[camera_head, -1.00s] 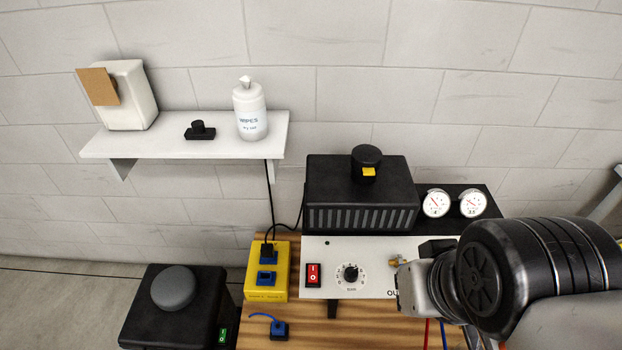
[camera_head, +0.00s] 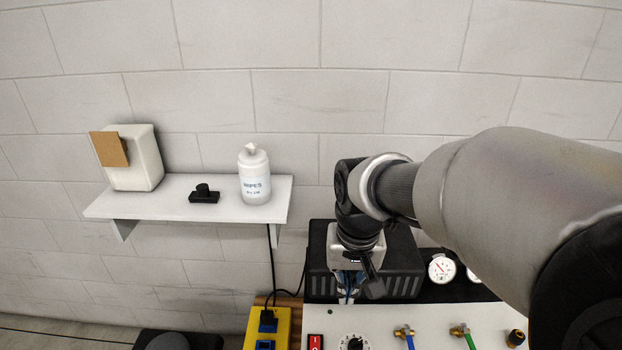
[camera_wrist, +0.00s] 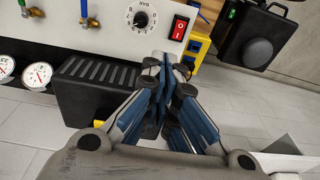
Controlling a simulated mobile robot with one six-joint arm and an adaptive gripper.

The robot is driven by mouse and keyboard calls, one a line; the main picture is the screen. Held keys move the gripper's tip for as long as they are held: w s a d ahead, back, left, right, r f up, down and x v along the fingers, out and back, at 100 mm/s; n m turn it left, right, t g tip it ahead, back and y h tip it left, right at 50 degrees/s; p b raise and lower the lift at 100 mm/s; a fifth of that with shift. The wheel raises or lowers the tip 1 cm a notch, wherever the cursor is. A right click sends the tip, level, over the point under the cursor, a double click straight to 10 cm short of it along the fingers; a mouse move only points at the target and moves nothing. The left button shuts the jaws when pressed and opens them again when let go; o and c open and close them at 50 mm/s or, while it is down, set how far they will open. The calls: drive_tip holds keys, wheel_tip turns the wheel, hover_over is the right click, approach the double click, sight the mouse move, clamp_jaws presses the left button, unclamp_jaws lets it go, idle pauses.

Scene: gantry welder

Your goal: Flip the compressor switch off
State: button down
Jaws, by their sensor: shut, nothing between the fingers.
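A red rocker switch with white marks (camera_wrist: 179,28) sits on the white control panel (camera_wrist: 110,28), beside a black dial (camera_wrist: 141,18). In the head view the switch (camera_head: 315,342) is cut by the bottom edge. A small green switch (camera_wrist: 232,13) shows on the black box with a grey dome (camera_wrist: 257,52). I cannot tell from labels which one belongs to the compressor. My gripper (camera_wrist: 165,62) has blue fingers, shut and empty. In the head view my gripper (camera_head: 348,292) hangs in front of the vented black box, above the panel and apart from the red switch.
The vented black box (camera_head: 400,262) stands behind the panel, with gauges (camera_head: 440,269) at its right. A yellow socket box (camera_head: 283,329) is left of the panel. Hose fittings (camera_head: 404,333) stick up from the panel. A shelf (camera_head: 222,207) holds a wipes bottle (camera_head: 254,178).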

drive_tip(key=g, duration=0.2)
hover_over(315, 346)
drive_tip(key=w, duration=0.4)
wheel_tip(315, 346, down, 10)
drive_tip(key=shift+s, duration=0.1)
wheel_tip(315, 346, down, 14)
drive_tip(key=b, duration=0.5)
drive_tip(key=shift+r, duration=0.1)
drive_tip(key=shift+p, duration=0.3)
